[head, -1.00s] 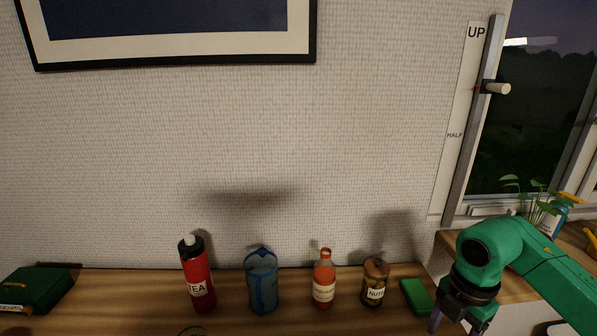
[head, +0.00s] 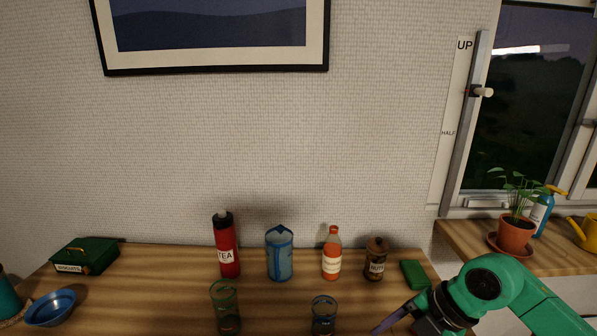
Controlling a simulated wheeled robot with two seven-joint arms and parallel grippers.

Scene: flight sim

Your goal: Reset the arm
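My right arm comes in from the lower right in the head view. Its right gripper (head: 392,319) is low at the front right of the wooden table (head: 150,290), pointing left. Only a dark finger part shows, and the picture does not show whether it is open or shut. A glass (head: 323,316) stands to the left of it, apart from it. The green block (head: 414,274) lies behind the gripper on the table. My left gripper is not in view.
On the table stand a tea bottle (head: 225,245), a blue jug (head: 279,254), an orange bottle (head: 332,253), a nuts jar (head: 375,260), a green glass (head: 226,307), a biscuits box (head: 86,256) and a blue bowl (head: 50,307). A potted plant (head: 515,230) stands at the right by the window.

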